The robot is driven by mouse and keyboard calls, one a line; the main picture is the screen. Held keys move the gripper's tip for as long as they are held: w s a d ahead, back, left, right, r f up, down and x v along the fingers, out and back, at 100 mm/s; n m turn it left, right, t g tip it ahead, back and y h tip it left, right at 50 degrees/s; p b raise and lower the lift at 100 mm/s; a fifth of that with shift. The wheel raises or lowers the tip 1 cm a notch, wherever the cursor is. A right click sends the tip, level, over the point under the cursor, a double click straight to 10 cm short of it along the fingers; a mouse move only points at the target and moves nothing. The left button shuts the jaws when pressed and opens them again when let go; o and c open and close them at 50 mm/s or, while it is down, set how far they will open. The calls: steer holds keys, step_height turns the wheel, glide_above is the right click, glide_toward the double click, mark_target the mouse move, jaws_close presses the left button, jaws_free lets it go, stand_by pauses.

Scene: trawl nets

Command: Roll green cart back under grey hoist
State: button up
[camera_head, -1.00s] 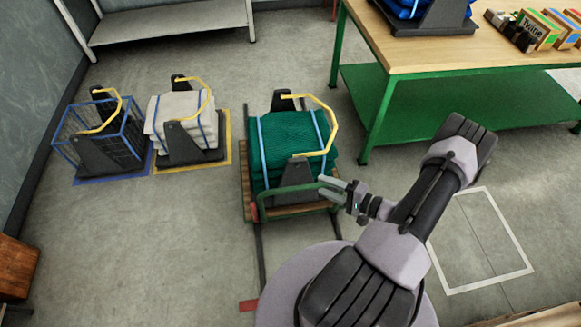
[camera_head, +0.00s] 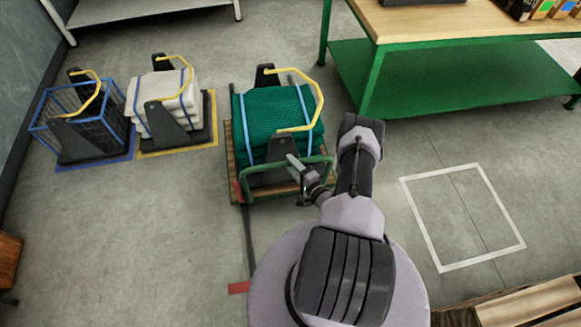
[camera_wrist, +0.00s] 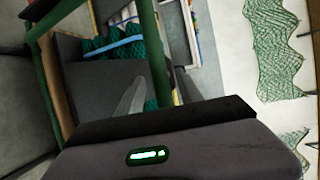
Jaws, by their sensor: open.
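The green cart (camera_head: 232,181) is a low wooden platform with a green tube handle (camera_head: 262,198) at its near end. It carries a folded green net (camera_head: 262,115) with blue straps, in a dark cradle with a yellow bar (camera_head: 318,85). My gripper (camera_head: 294,166) is open at the right part of the handle. In the wrist view a green tube (camera_wrist: 152,40) runs close by a grey finger (camera_wrist: 130,100). I cannot tell whether the tube lies between the fingers or touches them. I cannot make out the grey hoist in any view.
A blue wire basket (camera_head: 55,125) and a white folded net (camera_head: 180,95) stand on floor frames at left. A green workbench (camera_head: 440,75) stands at back right. A red floor mark (camera_head: 238,287) lies near the cart's rail. A white floor outline (camera_head: 413,213) at right is empty.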

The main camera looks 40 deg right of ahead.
steer(key=shift+w+d+f, duration=0.1)
steer(key=shift+w, duration=0.6)
steer(key=shift+c, duration=0.2)
jaws_close()
stand_by(0.8)
